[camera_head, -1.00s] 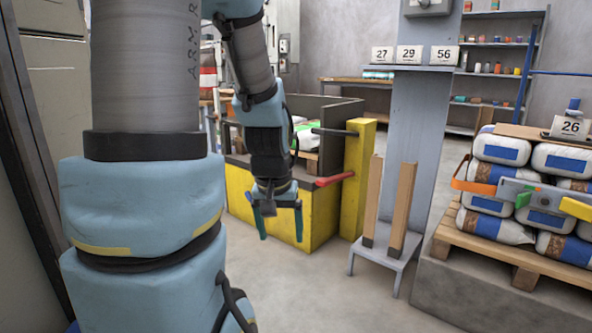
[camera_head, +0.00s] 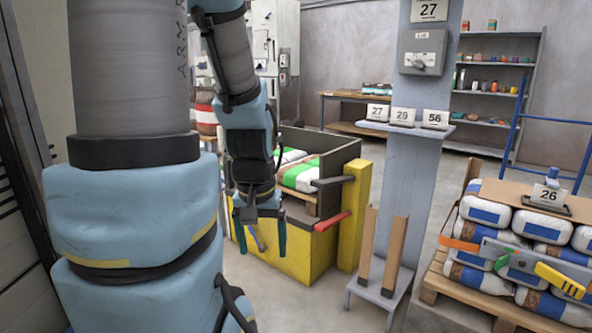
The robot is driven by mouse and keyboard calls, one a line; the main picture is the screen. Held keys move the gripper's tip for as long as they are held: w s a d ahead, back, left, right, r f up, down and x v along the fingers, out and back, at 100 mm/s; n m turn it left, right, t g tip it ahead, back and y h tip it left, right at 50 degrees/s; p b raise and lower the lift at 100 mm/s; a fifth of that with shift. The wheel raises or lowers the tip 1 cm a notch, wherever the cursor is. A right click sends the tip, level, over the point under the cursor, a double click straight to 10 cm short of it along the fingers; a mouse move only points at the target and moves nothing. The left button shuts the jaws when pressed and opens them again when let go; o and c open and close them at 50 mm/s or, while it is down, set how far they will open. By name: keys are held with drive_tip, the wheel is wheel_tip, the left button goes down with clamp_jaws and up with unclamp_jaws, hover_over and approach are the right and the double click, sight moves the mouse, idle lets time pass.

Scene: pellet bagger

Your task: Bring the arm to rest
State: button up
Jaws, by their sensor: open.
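My arm hangs down from the upper left in its blue padded cover. My gripper (camera_head: 262,235) is at its lower end, pointing down, with two fingers apart and nothing visible between them. It shows in front of a yellow and dark bin (camera_head: 296,256). I cannot tell how far it is from the bin's front wall.
The bin holds white and green bags (camera_head: 300,176); a red lever (camera_head: 332,221) sticks out at its yellow post (camera_head: 354,215). A grey column (camera_head: 408,170) carries number cards and a switch box (camera_head: 422,52). Stacked bags (camera_head: 486,212) lie on a pallet at right. Shelves stand behind.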

wheel_tip(320, 180, up, 14)
drive_tip(key=p, duration=1.1)
drive_tip(key=shift+p, duration=0.3)
